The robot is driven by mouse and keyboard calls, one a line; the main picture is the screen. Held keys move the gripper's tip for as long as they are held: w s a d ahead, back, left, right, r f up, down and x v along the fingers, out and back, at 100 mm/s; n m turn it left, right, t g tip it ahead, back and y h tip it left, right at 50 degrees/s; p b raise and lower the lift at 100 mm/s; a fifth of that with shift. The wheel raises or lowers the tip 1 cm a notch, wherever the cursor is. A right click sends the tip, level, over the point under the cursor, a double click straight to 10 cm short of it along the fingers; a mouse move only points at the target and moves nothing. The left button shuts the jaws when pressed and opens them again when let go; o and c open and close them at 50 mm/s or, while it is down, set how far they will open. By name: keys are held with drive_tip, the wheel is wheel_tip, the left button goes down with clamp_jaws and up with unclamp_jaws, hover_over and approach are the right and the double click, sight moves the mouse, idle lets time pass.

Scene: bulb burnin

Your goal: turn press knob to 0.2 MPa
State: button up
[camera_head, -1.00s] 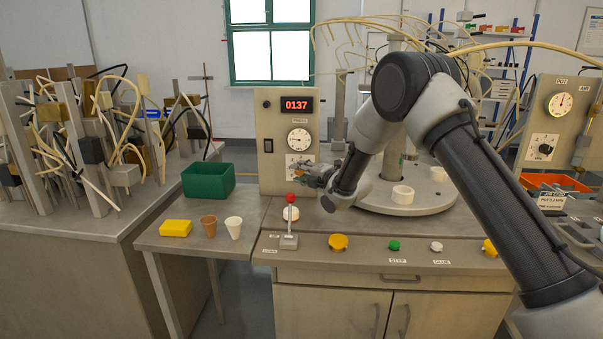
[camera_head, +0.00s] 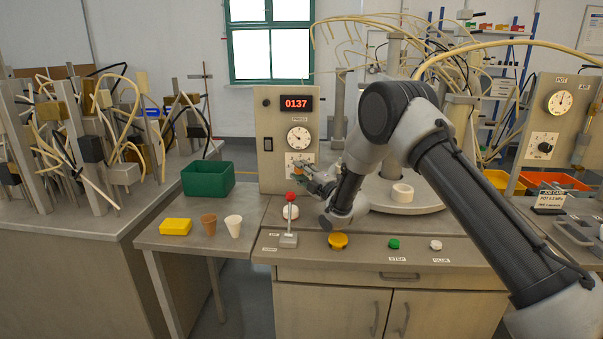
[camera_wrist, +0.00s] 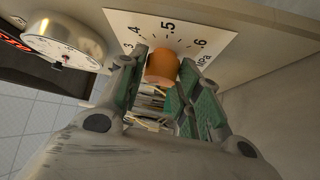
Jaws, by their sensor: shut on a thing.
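The press knob (camera_wrist: 162,66) shows in the wrist view as an orange-brown cylinder on a white dial plate marked .3 to .6 MPa along the visible part. My gripper (camera_wrist: 160,78) is around it, its green-padded fingers shut on its sides. In the head view my gripper (camera_head: 302,170) is at the dial plate (camera_head: 291,157) low on the grey press panel (camera_head: 271,178) and hides most of the knob. The press gauge (camera_head: 299,138) is just above the plate; it also shows in the wrist view (camera_wrist: 62,42). Its exact reading is too small to tell.
A red-topped lever (camera_head: 290,215) stands in front of the panel, close below my wrist. Yellow (camera_head: 338,241), green (camera_head: 394,244) and white (camera_head: 436,246) buttons line the bench front. A green bin (camera_head: 208,178) stands left. A job card (camera_head: 551,198) stands right, by the pot panel.

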drive_tip(key=shift+f, duration=0.1)
drive_tip(key=o, duration=1)
drive_tip(key=v, duration=1.2)
